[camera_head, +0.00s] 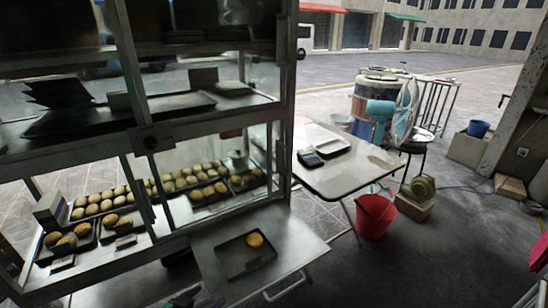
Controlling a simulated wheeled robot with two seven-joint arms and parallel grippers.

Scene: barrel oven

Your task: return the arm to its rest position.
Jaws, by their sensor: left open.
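My left gripper (190,297) shows only in part at the bottom edge of the head view, left of the middle. It is a small dark shape, low in front of the metal side table (290,262) and below the display shelf. It is open, and I see nothing held between its fingers. Most of my left arm is out of the picture. My right gripper is not in view. A dark tray (232,268) with one round bun (254,240) lies on the metal side table, above and to the right of my left gripper.
A glass-and-metal display shelf (215,112) with trays of several buns fills the left. A white folding table (350,175) stands behind the side table. A red bucket (374,217), a fan (404,112) and a blower (422,188) stand to the right. The floor (430,255) at lower right is clear.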

